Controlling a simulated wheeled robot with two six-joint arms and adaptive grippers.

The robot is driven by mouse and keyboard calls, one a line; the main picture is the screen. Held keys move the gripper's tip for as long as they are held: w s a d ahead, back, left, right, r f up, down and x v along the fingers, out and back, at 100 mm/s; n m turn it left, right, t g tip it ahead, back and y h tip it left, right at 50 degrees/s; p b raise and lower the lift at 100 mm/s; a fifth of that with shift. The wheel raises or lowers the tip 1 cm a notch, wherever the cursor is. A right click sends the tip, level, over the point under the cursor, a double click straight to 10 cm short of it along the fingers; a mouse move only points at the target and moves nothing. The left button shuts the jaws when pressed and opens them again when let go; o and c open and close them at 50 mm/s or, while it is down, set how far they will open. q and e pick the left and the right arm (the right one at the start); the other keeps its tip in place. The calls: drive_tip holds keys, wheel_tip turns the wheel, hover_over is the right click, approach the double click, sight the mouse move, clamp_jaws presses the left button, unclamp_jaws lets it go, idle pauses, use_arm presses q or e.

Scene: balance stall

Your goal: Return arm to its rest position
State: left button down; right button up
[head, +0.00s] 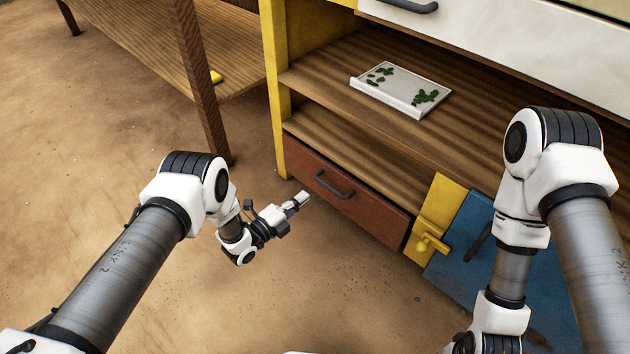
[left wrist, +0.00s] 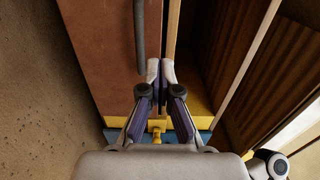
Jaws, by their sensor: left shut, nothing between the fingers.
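My left gripper (head: 301,199) is in the middle of the head view, in front of the reddish-brown drawer (head: 372,211) of the stall. It is shut and empty. In the left wrist view the two fingertips of my left gripper (left wrist: 160,73) meet, beside the dark drawer handle (left wrist: 140,45). I cannot tell whether they touch the drawer. My right arm (head: 510,270) comes in from the right and reaches down past the bottom edge; its gripper is out of sight.
A white tray (head: 392,100) with green leaves lies on the wooden shelf. A blue door (head: 470,235) with a yellow latch (head: 430,243) is at the lower right. A wooden table (head: 160,45) stands at the upper left. The sandy floor (head: 60,160) at the left is clear.

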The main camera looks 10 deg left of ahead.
use_arm(q)
drive_tip(key=shift+v, duration=1.05)
use_arm(e)
drive_tip(key=shift+r, duration=0.45)
